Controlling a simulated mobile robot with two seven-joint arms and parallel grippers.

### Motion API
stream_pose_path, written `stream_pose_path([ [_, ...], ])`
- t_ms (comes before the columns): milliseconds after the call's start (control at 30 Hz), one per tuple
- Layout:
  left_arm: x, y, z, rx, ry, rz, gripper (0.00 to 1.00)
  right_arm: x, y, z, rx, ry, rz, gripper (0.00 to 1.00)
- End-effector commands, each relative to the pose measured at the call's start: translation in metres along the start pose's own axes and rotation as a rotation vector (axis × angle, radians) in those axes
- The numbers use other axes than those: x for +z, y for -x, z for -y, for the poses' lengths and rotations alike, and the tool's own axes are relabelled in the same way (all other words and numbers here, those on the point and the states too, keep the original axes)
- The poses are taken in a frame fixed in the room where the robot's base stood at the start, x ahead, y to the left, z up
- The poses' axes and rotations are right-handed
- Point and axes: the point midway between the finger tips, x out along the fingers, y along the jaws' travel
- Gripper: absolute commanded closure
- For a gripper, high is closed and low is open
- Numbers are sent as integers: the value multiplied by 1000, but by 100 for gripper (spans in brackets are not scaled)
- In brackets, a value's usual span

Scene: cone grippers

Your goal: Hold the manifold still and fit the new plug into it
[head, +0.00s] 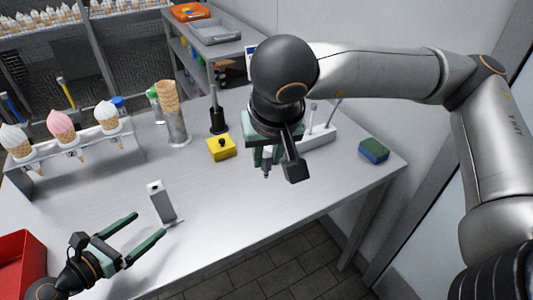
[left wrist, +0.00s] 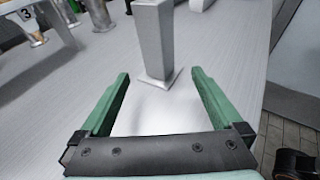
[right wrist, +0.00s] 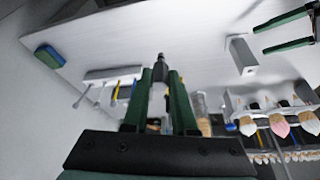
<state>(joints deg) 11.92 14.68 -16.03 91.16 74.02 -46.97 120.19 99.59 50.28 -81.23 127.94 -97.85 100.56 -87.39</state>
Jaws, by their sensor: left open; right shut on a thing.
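The manifold appears to be the grey upright block (head: 162,202) on a small flat foot, standing on the table. It also shows in the left wrist view (left wrist: 155,40), just beyond the fingertips. My left gripper (head: 150,225) is open, its fingers spread low and pointing at the block, apart from it. My right gripper (head: 264,158) is shut on a small dark-tipped plug (right wrist: 159,68), held above the table, tip downward. The plug's tip shows below the fingers in the head view (head: 267,175).
A yellow block (head: 221,150) with a black knob stands behind the middle. A white rack (head: 318,138) of thin tools and a blue-green sponge (head: 374,151) are at the right. A cone stand (head: 75,158) and red bin (head: 18,262) are at left. The table's front middle is clear.

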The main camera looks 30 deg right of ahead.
Motion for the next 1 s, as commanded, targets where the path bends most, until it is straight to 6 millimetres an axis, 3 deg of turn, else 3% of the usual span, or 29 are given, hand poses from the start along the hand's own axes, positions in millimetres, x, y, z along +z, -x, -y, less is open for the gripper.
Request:
stream_pose_path([
  [167, -4, -30, -1, 1, 0, 3, 0, 9, -21, 0, 0, 0, 0, 100],
  [433, 0, -59, 0, 0, 2, 2, 0, 7, -18, 0, 0, 0, 0, 100],
  [900, 0, -69, 0, 2, -1, 0, 0, 8, -19, 0, 0, 0, 0, 100],
  [1000, 0, -69, 0, 1, 0, 0, 10, 8, -19, 0, 0, 0, 0, 100],
])
